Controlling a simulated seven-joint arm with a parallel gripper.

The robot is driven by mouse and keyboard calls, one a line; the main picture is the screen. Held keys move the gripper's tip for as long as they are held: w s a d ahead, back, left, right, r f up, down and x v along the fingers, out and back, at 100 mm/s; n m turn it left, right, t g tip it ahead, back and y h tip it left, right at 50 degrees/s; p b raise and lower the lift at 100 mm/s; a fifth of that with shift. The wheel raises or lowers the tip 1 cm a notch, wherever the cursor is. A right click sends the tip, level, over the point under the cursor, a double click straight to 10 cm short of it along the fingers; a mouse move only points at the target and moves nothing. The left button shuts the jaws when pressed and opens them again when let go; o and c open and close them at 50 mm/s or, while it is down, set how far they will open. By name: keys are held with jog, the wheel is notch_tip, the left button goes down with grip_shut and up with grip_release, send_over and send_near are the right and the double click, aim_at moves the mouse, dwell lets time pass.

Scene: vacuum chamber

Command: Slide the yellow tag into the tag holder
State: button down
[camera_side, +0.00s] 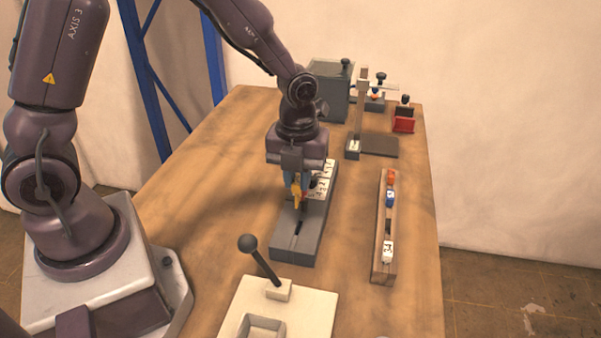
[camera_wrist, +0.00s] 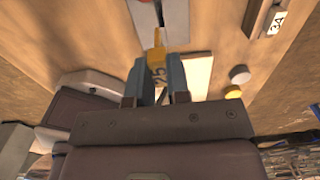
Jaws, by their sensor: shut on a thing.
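My gripper (camera_side: 298,188) is shut on the yellow tag (camera_side: 297,196) and holds it pointing down over a long grey block. In the wrist view the yellow tag (camera_wrist: 155,56), with dark marks on it, sits between the two blue-grey fingers (camera_wrist: 155,78). The grey block (camera_side: 292,247) has a dark slot along its top and looks like the tag holder. Its slotted end also shows at the top of the wrist view (camera_wrist: 176,22). I cannot tell whether the tag's lower tip touches the slot. White marked pieces (camera_side: 322,180) lie on the block's far part, partly behind my gripper.
A narrow wooden rack (camera_side: 381,268) with orange, blue and white tags stands to the right. A cream base (camera_side: 318,305) with a black-knobbed lever (camera_side: 262,262) is in front. A grey box (camera_side: 330,90), a stand (camera_side: 378,146) and a red holder (camera_side: 404,122) are behind.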

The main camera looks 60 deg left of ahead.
aim_at(298, 202)
jog(key=shift+f, duration=2.85)
jog(key=shift+f, duration=0.15)
jog(key=shift+f, duration=2.2)
jog(key=c, duration=1)
grip_release()
jog(key=shift+r, duration=0.1)
notch_tip(298, 202, up, 13)
jog(key=shift+f, duration=0.1)
